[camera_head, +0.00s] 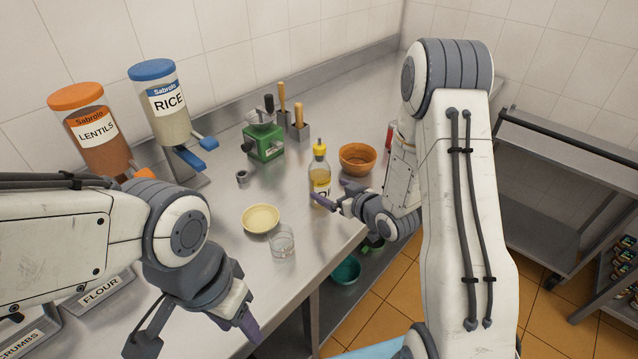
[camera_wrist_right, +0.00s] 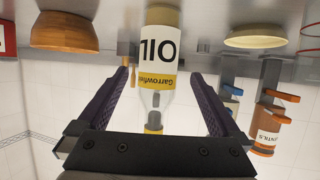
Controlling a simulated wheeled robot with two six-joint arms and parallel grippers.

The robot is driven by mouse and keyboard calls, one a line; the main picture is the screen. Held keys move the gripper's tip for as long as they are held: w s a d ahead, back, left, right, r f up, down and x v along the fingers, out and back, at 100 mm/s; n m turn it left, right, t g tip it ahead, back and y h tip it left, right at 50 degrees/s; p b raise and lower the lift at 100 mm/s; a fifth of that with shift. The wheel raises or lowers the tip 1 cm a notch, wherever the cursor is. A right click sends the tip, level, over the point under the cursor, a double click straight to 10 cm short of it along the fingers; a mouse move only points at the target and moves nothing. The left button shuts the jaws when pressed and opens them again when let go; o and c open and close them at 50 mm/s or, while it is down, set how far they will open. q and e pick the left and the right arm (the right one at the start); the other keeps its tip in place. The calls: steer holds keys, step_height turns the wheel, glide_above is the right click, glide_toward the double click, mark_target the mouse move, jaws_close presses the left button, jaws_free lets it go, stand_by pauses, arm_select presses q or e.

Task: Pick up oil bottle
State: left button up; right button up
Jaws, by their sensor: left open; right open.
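The oil bottle (camera_head: 319,172) stands upright on the steel counter, a clear bottle of yellow oil with a yellow cap and a label. My right gripper (camera_head: 325,201) is beside its lower part in the head view. In the right wrist view, which is upside down, the bottle (camera_wrist_right: 158,65) with its "OIL" label lies between the two open purple fingers of my right gripper (camera_wrist_right: 157,85), with gaps on both sides. My left gripper (camera_head: 200,335) is at the lower left, open and away from the bottle.
An orange-brown bowl (camera_head: 358,158) stands right of the bottle. A cream bowl (camera_head: 260,219) and a glass (camera_head: 283,243) stand to its left, near the counter edge. A green grinder (camera_head: 264,142), rice dispenser (camera_head: 165,105) and lentils dispenser (camera_head: 97,135) stand farther back.

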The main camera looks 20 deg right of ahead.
mark_target(325, 186)
steer(key=shift+x, duration=0.85)
steer(key=p+x, duration=0.2)
steer(key=x, duration=0.2)
steer(key=shift+w+r, duration=0.15)
steer(key=shift+w+a+f, duration=0.1)
steer(key=shift+w+f, duration=0.2)
steer(key=shift+w, duration=0.15)
jaws_close()
steer(key=shift+r, duration=0.1)
